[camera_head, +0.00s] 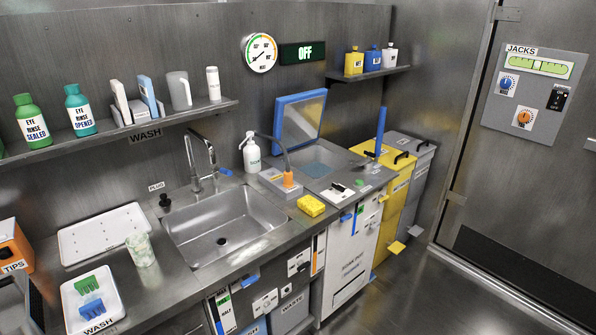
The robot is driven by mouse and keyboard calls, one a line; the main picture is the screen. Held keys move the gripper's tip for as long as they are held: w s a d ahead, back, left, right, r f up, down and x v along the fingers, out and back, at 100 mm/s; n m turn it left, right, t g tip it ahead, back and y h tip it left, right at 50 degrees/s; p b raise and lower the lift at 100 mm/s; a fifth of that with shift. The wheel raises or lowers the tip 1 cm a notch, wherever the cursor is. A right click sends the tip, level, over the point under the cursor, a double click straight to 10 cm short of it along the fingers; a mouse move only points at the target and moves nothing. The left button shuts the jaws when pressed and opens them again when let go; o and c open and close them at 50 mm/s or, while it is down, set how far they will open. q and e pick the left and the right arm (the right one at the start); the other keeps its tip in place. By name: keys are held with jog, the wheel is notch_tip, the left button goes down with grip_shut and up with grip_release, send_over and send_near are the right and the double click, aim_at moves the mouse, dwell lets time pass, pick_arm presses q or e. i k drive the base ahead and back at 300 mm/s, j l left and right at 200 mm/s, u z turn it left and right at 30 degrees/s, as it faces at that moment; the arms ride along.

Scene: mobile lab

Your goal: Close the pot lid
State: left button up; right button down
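A square lid with a thick blue rim (300,121) stands raised at the back of the counter, leaning back near the wall. It is open. In front of it is a square recessed pot (322,156) set in a grey worktop, with its opening uncovered. A smaller blue block shows inside the opening near its left side. Neither of my grippers shows in the head view.
A grey box with an orange-tipped probe (288,180) stands left of the pot. Open floor is at lower right.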

aim_at(298, 117)
jog(key=i+l, duration=0.35)
jog(key=i+l+u, duration=0.15)
jog(key=i+l, duration=0.2)
jog(key=l, duration=0.15)
jog(key=i+l, duration=0.3)
jog(key=l, duration=0.15)
jog(key=u, duration=0.05)
